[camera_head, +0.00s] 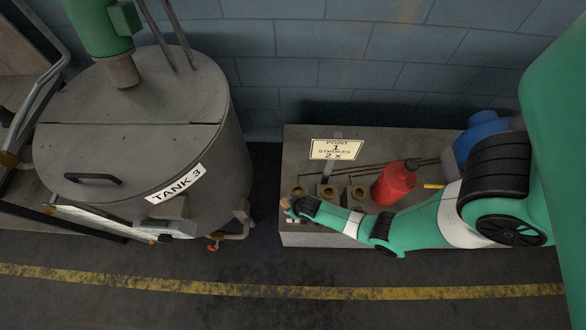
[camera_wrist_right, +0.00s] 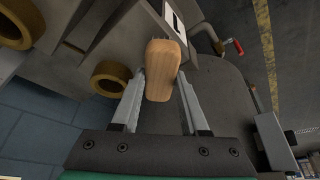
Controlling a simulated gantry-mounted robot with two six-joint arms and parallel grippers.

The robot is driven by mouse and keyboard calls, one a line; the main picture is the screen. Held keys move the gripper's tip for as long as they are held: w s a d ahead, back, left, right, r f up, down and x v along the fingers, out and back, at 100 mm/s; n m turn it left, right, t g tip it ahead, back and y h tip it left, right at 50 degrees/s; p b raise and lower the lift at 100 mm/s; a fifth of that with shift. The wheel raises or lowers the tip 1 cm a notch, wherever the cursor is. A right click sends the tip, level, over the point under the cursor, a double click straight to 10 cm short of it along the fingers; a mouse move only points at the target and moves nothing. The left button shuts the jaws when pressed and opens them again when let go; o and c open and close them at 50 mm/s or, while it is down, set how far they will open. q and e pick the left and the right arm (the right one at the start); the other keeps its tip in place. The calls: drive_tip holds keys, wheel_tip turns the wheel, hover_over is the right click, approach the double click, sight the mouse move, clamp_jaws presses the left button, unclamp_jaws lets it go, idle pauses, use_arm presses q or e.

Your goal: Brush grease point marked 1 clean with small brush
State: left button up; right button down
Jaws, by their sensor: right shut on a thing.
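Brass grease points stand in a row on the grey block: a left one (camera_head: 298,190), a middle one (camera_head: 327,192) and a right one (camera_head: 358,192). I cannot read which is marked 1. A sign (camera_head: 336,149) behind them reads "POINT 1 STROKES 2X". My right gripper (camera_head: 290,209) is beside the left grease point, at the block's left end. Two brass rings show there, a near one (camera_wrist_right: 112,78) and another (camera_wrist_right: 18,25). My left gripper is not in view.
A red grease container (camera_head: 394,184) and a blue rounded thing (camera_head: 482,135) stand on the block (camera_head: 300,150) to the right. Tank 3 (camera_head: 140,130) stands to the left, with a red-handled valve (camera_head: 213,247) low between. Open floor lies in front.

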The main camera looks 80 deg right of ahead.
wheel_tip(320, 180, up, 3)
drive_tip(key=shift+a+r+p, duration=0.1)
drive_tip(key=shift+p, duration=0.8)
drive_tip(key=shift+s+r+p, duration=0.2)
drive_tip(key=shift+r+p, duration=0.15)
drive_tip(key=shift+p, duration=0.05)
drive_tip(key=shift+w+r+p, duration=0.15)
drive_tip(key=shift+r+p, duration=0.55)
drive_tip(key=shift+r, duration=0.05)
wheel_tip(320, 180, up, 3)
drive_tip(key=p, duration=0.3)
